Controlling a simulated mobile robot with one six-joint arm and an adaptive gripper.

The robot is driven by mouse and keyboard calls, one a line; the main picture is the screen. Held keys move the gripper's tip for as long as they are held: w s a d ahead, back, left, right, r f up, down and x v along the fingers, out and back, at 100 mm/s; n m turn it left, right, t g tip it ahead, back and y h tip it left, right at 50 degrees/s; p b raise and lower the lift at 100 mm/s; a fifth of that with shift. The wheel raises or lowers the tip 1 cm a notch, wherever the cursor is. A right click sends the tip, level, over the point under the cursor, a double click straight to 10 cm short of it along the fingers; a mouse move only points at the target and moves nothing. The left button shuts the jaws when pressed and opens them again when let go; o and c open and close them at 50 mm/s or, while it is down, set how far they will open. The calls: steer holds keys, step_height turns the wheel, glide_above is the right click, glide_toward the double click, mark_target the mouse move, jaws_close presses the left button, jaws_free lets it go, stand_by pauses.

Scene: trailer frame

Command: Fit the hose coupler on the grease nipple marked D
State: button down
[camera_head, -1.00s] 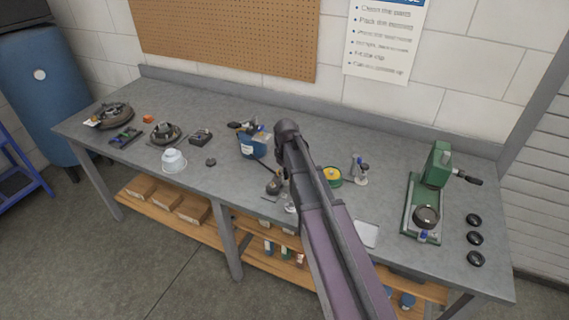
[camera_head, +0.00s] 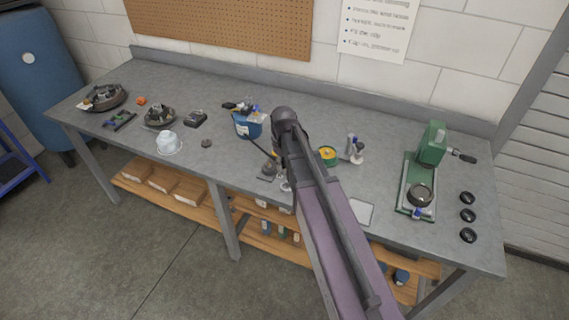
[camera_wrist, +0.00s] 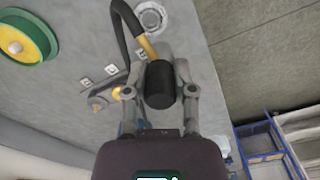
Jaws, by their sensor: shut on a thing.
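In the wrist view my gripper (camera_wrist: 160,76) is shut on the hose coupler (camera_wrist: 160,88), a black cylinder with a brass stem and a black hose (camera_wrist: 124,22) curving from it. The coupler is between the two fingers, over the grey bench top. Left of it are small pale marker tags (camera_wrist: 112,69) and a brass-coloured fitting (camera_wrist: 97,102), partly behind the left finger. The letters are too small to read, so I cannot tell which nipple is D. The coupler looks apart from that fitting. In the head view my arm hides most of the gripper.
A green and yellow round part (camera_head: 328,156) stands right of my arm. A blue tub (camera_head: 247,127) stands to the left. The bench (camera_head: 225,178) has clear patches between things.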

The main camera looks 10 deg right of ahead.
mark_target(283, 159)
steer(key=shift+r, duration=0.1)
steer(key=shift+r+p, duration=1.5)
steer(key=shift+p, duration=0.1)
steer(key=shift+a, duration=0.1)
